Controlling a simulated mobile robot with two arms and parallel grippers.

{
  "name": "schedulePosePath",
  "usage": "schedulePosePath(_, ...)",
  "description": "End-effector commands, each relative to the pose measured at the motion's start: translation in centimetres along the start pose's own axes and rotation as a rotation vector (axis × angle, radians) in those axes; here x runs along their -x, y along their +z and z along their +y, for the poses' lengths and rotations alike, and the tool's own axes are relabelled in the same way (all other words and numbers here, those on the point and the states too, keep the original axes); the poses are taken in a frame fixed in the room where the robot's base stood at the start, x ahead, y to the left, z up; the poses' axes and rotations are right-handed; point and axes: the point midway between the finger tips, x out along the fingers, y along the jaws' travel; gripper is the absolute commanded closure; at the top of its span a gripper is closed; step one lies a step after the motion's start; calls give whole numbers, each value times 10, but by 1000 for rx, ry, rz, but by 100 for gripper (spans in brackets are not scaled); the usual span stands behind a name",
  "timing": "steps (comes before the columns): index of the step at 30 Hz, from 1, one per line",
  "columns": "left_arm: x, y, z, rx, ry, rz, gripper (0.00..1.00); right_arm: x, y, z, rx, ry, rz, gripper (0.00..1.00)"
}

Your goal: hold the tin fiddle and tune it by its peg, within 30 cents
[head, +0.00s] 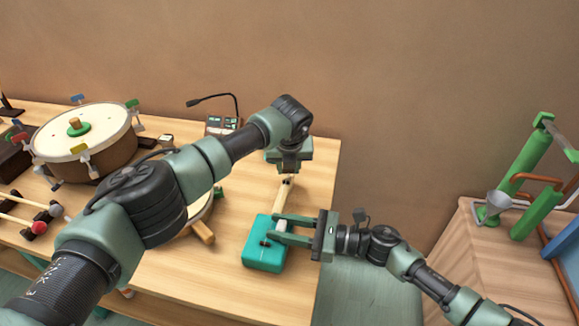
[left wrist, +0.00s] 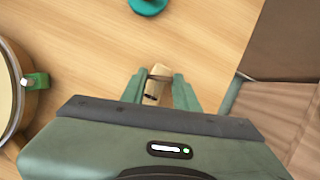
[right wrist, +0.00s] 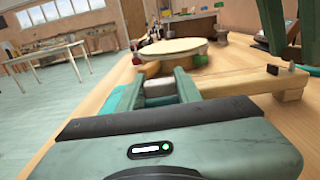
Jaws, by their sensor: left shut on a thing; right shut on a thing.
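The tin fiddle has a teal tin body (head: 263,258) lying near the front right of the table, with a pale wooden neck (head: 285,192) running away from it. The neck also shows in the right wrist view (right wrist: 235,84), with a small dark peg (right wrist: 272,69) near its far end. My right gripper (head: 277,230) is shut at the body, its fingers across the top; the exact contact is partly hidden. My left gripper (left wrist: 158,84) is shut at the neck's far end, around a pale wooden piece (left wrist: 154,86). Its grip on the peg itself cannot be made out.
A box with green displays (head: 222,125) and a gooseneck stands behind; its readings are too small to read. A large drum (head: 85,135) and mallets (head: 38,227) are at left. A round drum (head: 200,212) sits near the fiddle. The table's right edge is close.

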Motion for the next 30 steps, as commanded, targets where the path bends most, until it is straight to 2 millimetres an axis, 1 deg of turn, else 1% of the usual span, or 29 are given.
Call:
schedulePosePath(3,0,1,3,-101,-39,-1,100,0,0,0,0,0,0,100)
schedulePosePath(6,0,0,2,-145,-58,0,100,0,0,0,0,0,0,100)
schedulePosePath(15,0,1,2,-155,-62,-1,100,0,0,0,0,0,1,100)
schedulePosePath(16,0,1,2,-155,-61,-1,67,0,0,0,0,0,1,100)
schedulePosePath(17,0,1,2,-154,-61,-1,59,0,0,0,0,0,1,100)
schedulePosePath(18,0,0,2,-154,-61,-1,48,0,0,0,0,0,1,100)
schedulePosePath(27,0,0,2,-153,-62,-1,47,0,0,0,0,0,1,100)
schedulePosePath(30,4,1,2,-154,-62,-1,47,0,0,0,0,0,1,100)
